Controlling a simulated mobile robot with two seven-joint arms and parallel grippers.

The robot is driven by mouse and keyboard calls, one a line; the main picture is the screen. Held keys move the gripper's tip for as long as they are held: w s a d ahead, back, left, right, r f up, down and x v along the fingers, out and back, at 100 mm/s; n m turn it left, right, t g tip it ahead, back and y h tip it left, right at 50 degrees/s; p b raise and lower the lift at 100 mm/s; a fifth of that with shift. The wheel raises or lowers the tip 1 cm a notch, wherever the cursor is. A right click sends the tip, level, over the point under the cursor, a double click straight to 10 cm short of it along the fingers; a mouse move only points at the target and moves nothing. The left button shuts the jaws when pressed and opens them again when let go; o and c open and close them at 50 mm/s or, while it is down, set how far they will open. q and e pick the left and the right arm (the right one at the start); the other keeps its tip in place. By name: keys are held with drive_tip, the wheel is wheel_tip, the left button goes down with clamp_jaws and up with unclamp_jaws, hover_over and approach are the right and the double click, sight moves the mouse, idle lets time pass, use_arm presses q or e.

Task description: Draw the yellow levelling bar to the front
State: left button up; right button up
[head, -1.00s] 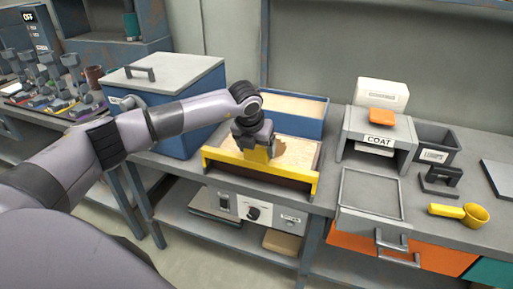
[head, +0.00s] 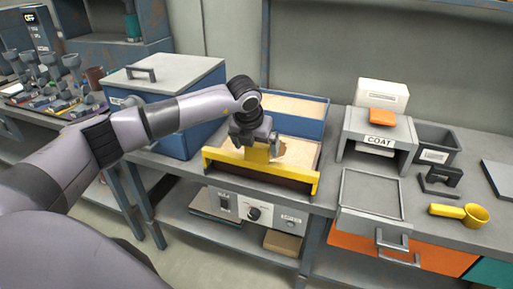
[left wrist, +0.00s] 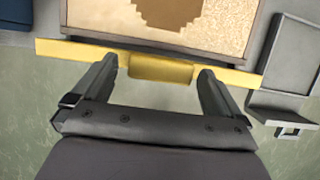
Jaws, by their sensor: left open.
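The yellow levelling bar (head: 225,163) lies across the front edge of a shallow tray of sand (head: 305,153). It also shows in the left wrist view (left wrist: 80,50), with a raised yellow block (left wrist: 160,68) at its middle. My left gripper (head: 254,145) is open above the bar's middle. In the left wrist view its two fingers (left wrist: 158,74) stand on either side of the block, with visible gaps. The sand has a darker brown patch (left wrist: 168,12), partly hidden by my gripper in the head view. My right gripper is not in view.
A blue sand box (head: 300,128) stands behind the tray, and a lidded blue bin (head: 185,115) is to the left. The COAT stand (head: 378,142), an empty grey frame (head: 371,193) and a yellow scoop (head: 470,214) are to the right.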

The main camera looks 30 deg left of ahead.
use_arm(q)
drive_tip(key=v, duration=0.5)
drive_tip(key=shift+s+r, duration=0.2)
drive_tip(key=shift+r, duration=0.1)
